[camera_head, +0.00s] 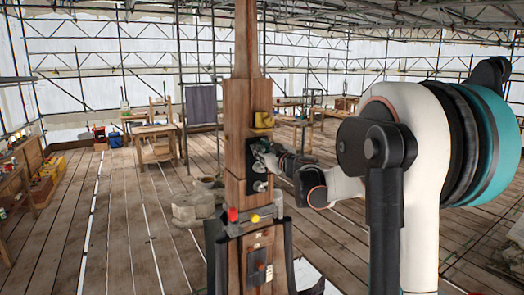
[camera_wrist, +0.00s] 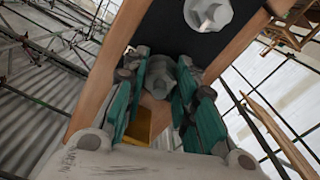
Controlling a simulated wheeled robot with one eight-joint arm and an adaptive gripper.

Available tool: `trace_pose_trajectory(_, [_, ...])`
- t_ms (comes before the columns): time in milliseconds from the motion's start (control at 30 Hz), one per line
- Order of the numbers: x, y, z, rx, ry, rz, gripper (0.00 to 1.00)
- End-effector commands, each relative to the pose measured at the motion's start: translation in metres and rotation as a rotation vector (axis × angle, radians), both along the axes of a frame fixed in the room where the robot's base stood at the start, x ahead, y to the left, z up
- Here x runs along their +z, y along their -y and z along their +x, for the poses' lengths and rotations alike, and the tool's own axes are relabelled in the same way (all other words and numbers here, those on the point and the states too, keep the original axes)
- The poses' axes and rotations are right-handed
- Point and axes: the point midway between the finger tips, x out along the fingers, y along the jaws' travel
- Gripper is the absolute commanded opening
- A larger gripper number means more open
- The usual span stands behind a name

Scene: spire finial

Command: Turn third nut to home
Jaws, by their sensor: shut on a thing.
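A wooden post (camera_head: 235,150) stands upright in the head view, with a black plate (camera_head: 254,187) on its face. My gripper (camera_head: 268,152) reaches the plate from the right. In the wrist view my gripper (camera_wrist: 166,76) has its teal-sided fingers closed around a grey nut (camera_wrist: 159,80), partly hidden by them. Another grey nut (camera_head: 260,186) sits on the plate below my gripper. A large faceted grey nut (camera_wrist: 207,11) shows at the top edge of the wrist view, apart from the fingers. I cannot tell the held nut's turn angle.
A yellow block (camera_head: 263,120) is on the post above the plate; yellow also shows between the fingers (camera_wrist: 139,124). A grey collar with a red knob (camera_head: 232,215) and a yellow knob (camera_head: 255,218) lies below. Workbenches (camera_head: 153,133) stand behind on open plank floor.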

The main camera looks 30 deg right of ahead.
Motion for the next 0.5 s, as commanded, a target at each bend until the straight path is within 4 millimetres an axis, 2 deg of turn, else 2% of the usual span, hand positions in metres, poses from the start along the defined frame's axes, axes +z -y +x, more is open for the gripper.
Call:
trace_pose_trajectory(267, [-0.0005, 0.0, 0.0001, 0.0, 0.002, 0.05, 0.02])
trace_pose_trajectory(500, [-0.0018, -0.0004, 0.0, 0.001, 0.007, 0.2, 0.02])
